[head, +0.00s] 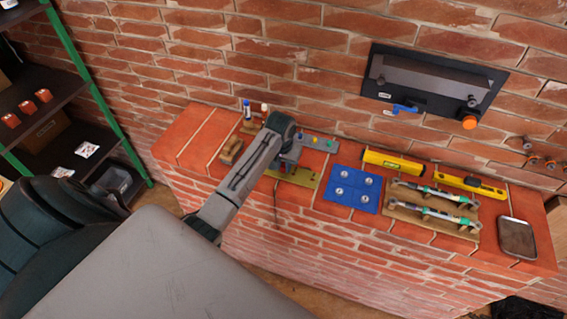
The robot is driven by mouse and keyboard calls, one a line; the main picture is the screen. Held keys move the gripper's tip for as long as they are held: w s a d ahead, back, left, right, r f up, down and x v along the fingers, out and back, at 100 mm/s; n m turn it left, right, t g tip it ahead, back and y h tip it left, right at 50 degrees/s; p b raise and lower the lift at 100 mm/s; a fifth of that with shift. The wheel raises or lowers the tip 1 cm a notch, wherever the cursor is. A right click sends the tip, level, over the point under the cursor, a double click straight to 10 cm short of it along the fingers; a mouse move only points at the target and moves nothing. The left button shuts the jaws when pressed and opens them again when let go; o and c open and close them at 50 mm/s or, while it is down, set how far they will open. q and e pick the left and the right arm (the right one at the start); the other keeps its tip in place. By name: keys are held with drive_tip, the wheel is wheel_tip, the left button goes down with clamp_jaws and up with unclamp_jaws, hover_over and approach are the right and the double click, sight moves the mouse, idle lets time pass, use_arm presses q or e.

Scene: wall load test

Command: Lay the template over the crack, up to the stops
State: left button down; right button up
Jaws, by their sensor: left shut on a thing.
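My left gripper (287,165) is over the brick ledge, seen from behind its arm. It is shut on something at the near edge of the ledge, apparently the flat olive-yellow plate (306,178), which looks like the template. The fingertips and part of the plate are hidden by the arm. A grey plate with coloured knobs (318,142) lies just behind the gripper. I cannot make out the crack or the stops. My right gripper is not in view.
The ledge holds a blue mat with metal discs (353,190), a yellow box (393,162), a yellow level (470,184), wrenches on a wooden rack (405,211) and a dark tray (517,238). A black panel (400,68) hangs on the wall. A shelf (50,120) stands left.

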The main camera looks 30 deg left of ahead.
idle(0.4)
use_arm(q)
drive_tip(key=c, duration=1)
unclamp_jaws()
drive_tip(key=shift+o, duration=0.2)
drive_tip(key=shift+r, duration=3.45)
